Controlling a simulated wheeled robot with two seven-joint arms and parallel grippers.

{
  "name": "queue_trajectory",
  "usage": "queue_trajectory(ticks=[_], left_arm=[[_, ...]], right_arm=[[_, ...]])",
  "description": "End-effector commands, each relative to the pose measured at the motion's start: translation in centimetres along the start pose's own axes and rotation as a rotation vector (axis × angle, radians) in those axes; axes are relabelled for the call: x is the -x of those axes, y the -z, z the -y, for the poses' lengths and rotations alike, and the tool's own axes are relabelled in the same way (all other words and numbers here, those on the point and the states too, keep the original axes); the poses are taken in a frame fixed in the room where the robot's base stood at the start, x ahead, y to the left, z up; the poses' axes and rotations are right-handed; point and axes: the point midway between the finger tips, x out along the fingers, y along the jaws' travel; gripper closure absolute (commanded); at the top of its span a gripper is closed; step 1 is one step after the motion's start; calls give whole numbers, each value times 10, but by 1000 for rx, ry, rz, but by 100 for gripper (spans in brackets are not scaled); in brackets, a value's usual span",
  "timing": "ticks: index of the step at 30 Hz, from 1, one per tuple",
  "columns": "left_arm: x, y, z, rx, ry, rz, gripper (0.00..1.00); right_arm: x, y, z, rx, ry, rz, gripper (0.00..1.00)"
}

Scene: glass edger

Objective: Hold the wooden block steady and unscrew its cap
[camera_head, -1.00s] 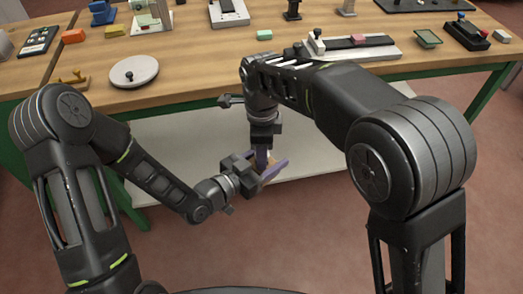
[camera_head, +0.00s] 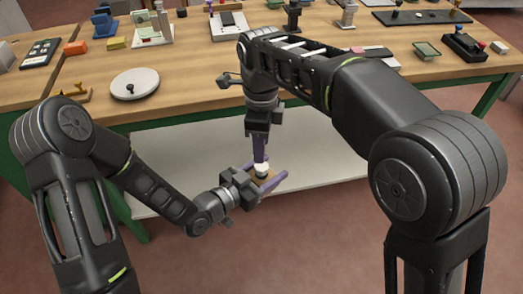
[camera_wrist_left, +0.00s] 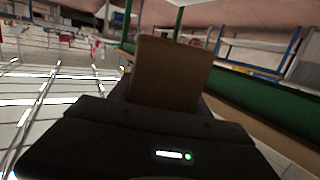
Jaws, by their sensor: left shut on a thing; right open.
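My left gripper (camera_head: 267,184), with purple fingers, is shut on the brown wooden block (camera_wrist_left: 170,72), held in the air in front of the table. The block is mostly hidden between the fingers in the head view, but fills the middle of the left wrist view. A small white cap (camera_head: 262,169) shows at the top of the block; I cannot tell whether it is seated or loose. My right gripper (camera_head: 260,155) points down just above the cap, its purple fingers open. Their tips are close to the cap; whether they touch it is unclear.
The wooden table (camera_head: 200,92) stands behind the grippers, with a white lower shelf (camera_head: 310,160). On it are a round white disc with a black knob (camera_head: 135,84), an orange block (camera_head: 75,48) and several fixtures. The floor in front is clear.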

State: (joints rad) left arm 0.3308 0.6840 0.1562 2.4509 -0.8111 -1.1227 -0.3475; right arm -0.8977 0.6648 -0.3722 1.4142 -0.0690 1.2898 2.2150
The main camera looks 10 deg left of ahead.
Motion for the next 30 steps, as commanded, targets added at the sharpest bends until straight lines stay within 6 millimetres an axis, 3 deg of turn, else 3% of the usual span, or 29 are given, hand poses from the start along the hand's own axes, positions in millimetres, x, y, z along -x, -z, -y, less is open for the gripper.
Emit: queue_trajectory(ticks=[14, 30], left_arm=[[0, 0, 0, 0, 0, -1, 100], [0, 0, 0, 0, 0, -1, 100]], right_arm=[[-4, 0, 0, -16, -1, -1, 58], [-73, 0, -1, -15, -3, -2, 58]])
